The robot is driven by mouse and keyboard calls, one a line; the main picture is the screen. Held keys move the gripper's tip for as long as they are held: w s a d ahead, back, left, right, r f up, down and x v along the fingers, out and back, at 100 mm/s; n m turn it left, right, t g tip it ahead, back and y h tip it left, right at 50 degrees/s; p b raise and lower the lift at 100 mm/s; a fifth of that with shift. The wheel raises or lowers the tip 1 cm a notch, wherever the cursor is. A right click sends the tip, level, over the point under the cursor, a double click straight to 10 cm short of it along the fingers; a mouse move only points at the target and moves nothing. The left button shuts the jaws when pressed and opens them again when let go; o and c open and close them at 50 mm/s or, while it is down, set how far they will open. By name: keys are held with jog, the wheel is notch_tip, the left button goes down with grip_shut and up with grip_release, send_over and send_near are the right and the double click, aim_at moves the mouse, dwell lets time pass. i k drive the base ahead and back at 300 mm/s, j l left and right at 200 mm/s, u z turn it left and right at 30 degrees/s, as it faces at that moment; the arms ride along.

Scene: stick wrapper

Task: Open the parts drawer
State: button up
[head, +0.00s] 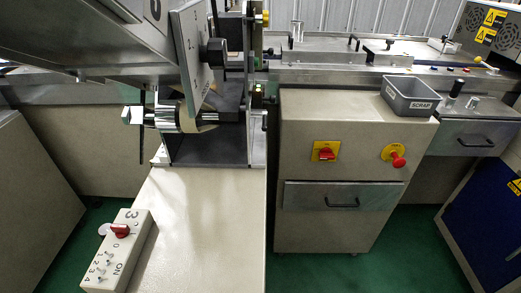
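Two steel-fronted drawers show in the head view, and I cannot read a label on either to tell which is the parts drawer. One drawer (308,196) is in the beige cabinet (310,125) right of centre, with a dark bar handle (342,204) low on its front. The other drawer (452,142) is at the right under the machine bed, also with a dark handle (483,143). Both look shut, and their insides are hidden. My gripper is not in view.
A grey SCRAP bin (410,104) stands on the cabinet. A red rotary switch (326,154) and red knob (397,160) sit above the cabinet drawer. A switch box (118,250) is at lower left. Green floor (400,260) is clear before the cabinet; a blue cabinet (490,230) stands right.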

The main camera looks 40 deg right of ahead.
aim_at(332, 195)
jog(key=z, duration=1.1)
